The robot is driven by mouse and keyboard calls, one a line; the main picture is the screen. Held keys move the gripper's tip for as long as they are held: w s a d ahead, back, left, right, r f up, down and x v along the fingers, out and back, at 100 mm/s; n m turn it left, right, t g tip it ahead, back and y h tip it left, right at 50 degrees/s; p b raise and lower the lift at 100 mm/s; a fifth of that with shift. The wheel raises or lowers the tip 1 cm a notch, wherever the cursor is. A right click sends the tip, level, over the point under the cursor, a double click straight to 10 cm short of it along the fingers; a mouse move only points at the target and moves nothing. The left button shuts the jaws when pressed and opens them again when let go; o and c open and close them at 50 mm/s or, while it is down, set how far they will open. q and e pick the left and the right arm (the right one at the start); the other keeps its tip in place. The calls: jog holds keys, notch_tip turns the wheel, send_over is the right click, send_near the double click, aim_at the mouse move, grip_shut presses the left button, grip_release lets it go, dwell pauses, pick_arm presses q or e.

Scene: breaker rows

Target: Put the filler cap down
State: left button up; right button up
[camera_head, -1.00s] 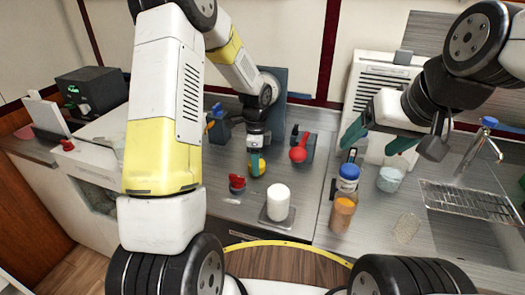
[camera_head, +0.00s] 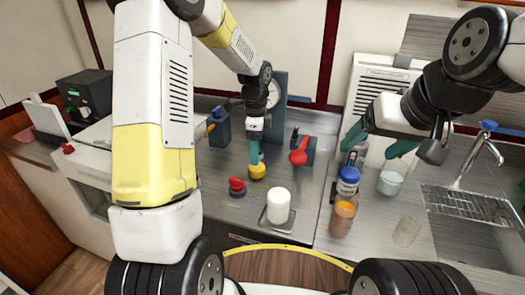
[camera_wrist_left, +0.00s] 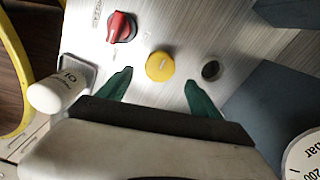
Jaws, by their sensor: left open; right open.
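The yellow round filler cap (camera_head: 257,171) sits on the grey metal worktop, close to a red knob. In the left wrist view the cap (camera_wrist_left: 160,66) lies beyond and between the two green fingertips, with clear gaps on both sides. My left gripper (camera_head: 255,152) is open and just above the cap; in the left wrist view its open fingers (camera_wrist_left: 160,86) hold nothing. A small dark round hole (camera_wrist_left: 210,70) is beside the cap in that view. My right gripper (camera_head: 377,145) is open and empty, above the right-hand counter.
A red knob (camera_head: 237,187) and a white bottle (camera_head: 278,207) on a small plate stand near the cap. A red-headed item (camera_head: 299,154), a blue-capped jar (camera_head: 347,181) and an orange-filled jar (camera_head: 343,214) are to the right. A gauge (camera_wrist_left: 304,158) is close to the left gripper.

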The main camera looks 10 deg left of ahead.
pick_arm(q)
jog(key=s+a+r+n+t, duration=0.1)
jog(key=s+r+n, duration=0.35)
jog(key=r, duration=0.35)
jog(key=s+a+r+n+t, duration=0.1)
jog(key=s+r+n+t, duration=0.15)
jog(key=s+r, duration=0.45)
jog(key=s+r+n+t+h, duration=0.2)
jog(key=s+r+n, duration=0.2)
jog(key=s+n, duration=0.5)
jog(key=shift+s+a+r+n+t, duration=0.35)
jog(key=shift+s+n, duration=0.05)
jog(key=shift+s, duration=1.4)
